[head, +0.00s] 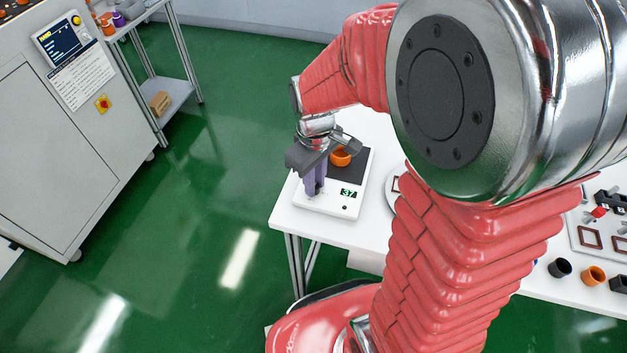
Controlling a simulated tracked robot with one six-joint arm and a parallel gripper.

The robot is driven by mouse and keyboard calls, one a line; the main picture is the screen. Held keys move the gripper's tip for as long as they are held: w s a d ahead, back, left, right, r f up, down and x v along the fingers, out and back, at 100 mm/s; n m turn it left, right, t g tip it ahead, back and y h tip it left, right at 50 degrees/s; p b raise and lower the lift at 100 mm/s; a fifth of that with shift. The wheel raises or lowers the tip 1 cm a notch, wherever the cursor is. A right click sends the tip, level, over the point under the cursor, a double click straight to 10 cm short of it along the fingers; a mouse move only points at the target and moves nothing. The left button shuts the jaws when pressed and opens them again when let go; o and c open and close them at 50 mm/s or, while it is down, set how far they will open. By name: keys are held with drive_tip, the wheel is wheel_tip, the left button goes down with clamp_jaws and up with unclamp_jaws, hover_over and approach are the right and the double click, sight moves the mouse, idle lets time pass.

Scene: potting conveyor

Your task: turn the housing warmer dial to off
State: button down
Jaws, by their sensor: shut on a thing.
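The housing warmer (320,206) is a white flat unit with a dark top plate, standing at the left end of the white table. Its display (348,192) reads 37. My gripper (314,191) points down over the warmer's front left part, with its purple fingers close together at the warmer's top. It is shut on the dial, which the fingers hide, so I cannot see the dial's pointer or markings. A small dark spot (345,207) shows on the front right of the warmer.
An orange round housing (341,156) sits on the dark plate, close to my gripper. Black and orange cups (593,276) stand on the table at the right. A grey cabinet (50,150) and a shelf cart (170,95) are at the left. The green floor between is clear.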

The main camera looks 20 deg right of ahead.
drive_tip(key=shift+w+r, duration=0.15)
drive_tip(key=shift+w, duration=0.1)
drive_tip(key=c, duration=2)
unclamp_jaws()
drive_tip(key=shift+c, duration=0.2)
drive_tip(key=o, duration=0.4)
drive_tip(key=shift+s, duration=0.15)
wheel_tip(320, 180, up, 14)
drive_tip(key=shift+f, duration=0.25)
